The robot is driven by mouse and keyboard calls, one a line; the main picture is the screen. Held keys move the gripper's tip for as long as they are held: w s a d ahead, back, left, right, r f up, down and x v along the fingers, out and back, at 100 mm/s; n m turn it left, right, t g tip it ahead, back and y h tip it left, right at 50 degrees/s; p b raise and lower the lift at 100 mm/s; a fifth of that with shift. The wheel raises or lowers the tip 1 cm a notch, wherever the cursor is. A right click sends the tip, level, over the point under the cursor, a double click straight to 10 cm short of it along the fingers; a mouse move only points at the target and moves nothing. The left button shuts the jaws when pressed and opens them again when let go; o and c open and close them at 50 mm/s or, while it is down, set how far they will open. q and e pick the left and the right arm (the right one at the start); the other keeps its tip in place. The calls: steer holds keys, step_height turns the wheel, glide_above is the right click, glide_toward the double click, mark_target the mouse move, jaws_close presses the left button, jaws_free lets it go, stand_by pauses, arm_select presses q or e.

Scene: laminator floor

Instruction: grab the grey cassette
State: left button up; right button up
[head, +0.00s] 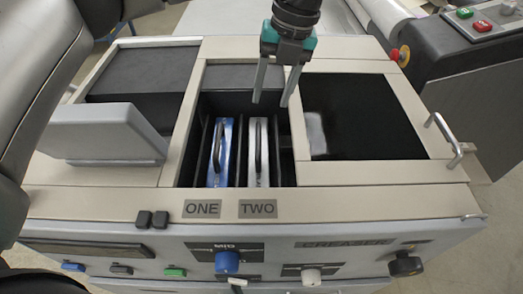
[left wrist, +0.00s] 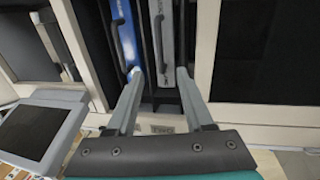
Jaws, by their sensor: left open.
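The grey cassette (head: 250,165) stands in the slot above the label TWO, with a black bar handle on its top. The blue cassette (head: 214,170) stands beside it to the left, above the label ONE. My left gripper (head: 273,100) is open and empty, its two grey fingers pointing down at the far end of the cassette well. In the left wrist view the grey cassette (left wrist: 167,30) lies beyond the gap between the open fingertips (left wrist: 159,75), and the blue cassette (left wrist: 124,35) lies to the left. My right gripper is not in view.
The cassette well has a beige frame (head: 300,135) and dark dividers. A black panel (head: 360,120) is to its right, a raised grey screen housing (head: 102,133) to its left.

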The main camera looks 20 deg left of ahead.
arm_select(q)
steer(key=p, duration=0.1)
glide_above(259, 140)
steer(key=f, duration=0.5)
steer(key=d+f, duration=0.1)
steer(key=f, duration=0.2)
steer(key=shift+w, duration=0.1)
steer(key=shift+a+f, duration=0.15)
steer(key=shift+f, duration=0.25)
steer(key=f, duration=0.1)
steer(key=f+p, duration=0.1)
steer(key=f, duration=0.1)
steer(key=a+f+p, duration=0.1)
steer(key=f, duration=0.1)
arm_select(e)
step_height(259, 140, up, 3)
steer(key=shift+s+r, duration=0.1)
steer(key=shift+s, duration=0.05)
arm_select(q)
steer(key=shift+c, duration=0.4)
jaws_close()
steer(key=shift+r, duration=0.15)
